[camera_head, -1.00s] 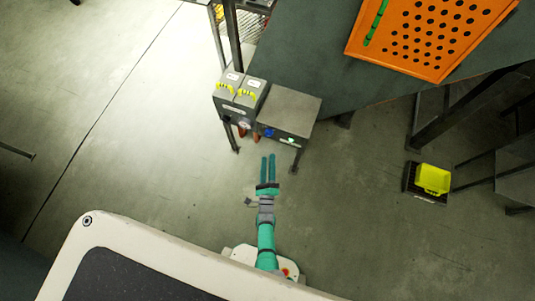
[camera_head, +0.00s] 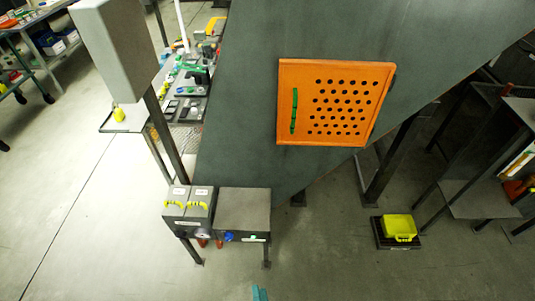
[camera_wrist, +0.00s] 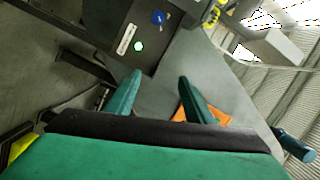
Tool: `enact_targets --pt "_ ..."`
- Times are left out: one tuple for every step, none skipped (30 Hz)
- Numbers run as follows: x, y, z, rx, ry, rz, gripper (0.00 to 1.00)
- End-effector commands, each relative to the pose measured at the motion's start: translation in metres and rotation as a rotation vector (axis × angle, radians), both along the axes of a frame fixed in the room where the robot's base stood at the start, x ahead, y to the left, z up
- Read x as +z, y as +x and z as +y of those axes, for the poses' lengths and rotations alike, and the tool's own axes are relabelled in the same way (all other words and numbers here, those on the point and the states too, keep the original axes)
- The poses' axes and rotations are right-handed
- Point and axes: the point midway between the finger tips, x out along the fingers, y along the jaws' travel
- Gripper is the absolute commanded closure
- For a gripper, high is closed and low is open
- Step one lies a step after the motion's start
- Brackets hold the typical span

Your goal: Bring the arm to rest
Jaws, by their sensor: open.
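My gripper (camera_wrist: 160,95) shows in the wrist view with its two teal fingers apart and nothing between them. In the head view only a teal tip of my gripper (camera_head: 259,292) shows at the bottom edge; the rest of the arm is out of the picture. The gripper is in front of the grey control boxes (camera_head: 243,210), apart from them as far as I can tell. A box with a blue knob and a lit green button also shows in the wrist view (camera_wrist: 150,35).
An orange perforated panel (camera_head: 290,130) is on the large dark grey machine surface (camera_head: 240,110). Twin boxes with yellow handles (camera_head: 188,212) stand beside the control box. A yellow case (camera_head: 399,227) sits on a dark base at right. A cluttered table is at upper left. Floor at left is clear.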

Motion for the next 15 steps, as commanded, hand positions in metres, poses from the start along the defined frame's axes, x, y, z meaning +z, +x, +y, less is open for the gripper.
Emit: enact_targets --pt "0.014 -0.015 -0.006 -0.009 -0.077 -0.002 0.52" --pt "0.023 -0.022 -0.009 -0.012 -0.126 -0.003 0.52" --pt "0.034 -0.032 -0.012 -0.016 -0.192 -0.004 0.52" --pt "0.043 -0.039 -0.014 -0.020 -0.240 -0.005 0.52" --pt "0.052 -0.046 -0.015 -0.022 -0.288 -0.006 0.52" --pt "0.065 -0.054 -0.017 -0.026 -0.351 -0.005 0.52" --pt "0.074 -0.061 -0.018 -0.028 -0.400 -0.004 0.52" --pt "0.084 -0.067 -0.020 -0.030 -0.447 -0.003 0.52" --pt "0.098 -0.075 -0.021 -0.033 -0.511 -0.002 0.52" --pt "0.109 -0.081 -0.022 -0.034 -0.558 0.000 0.52" --pt "0.120 -0.086 -0.023 -0.036 -0.605 0.001 0.52" --pt "0.135 -0.093 -0.023 -0.037 -0.668 0.004 0.52" --pt "0.147 -0.098 -0.023 -0.037 -0.715 0.008 0.52" --pt "0.159 -0.103 -0.024 -0.038 -0.762 0.009 0.52" --pt "0.175 -0.109 -0.024 -0.038 -0.822 0.014 0.52"
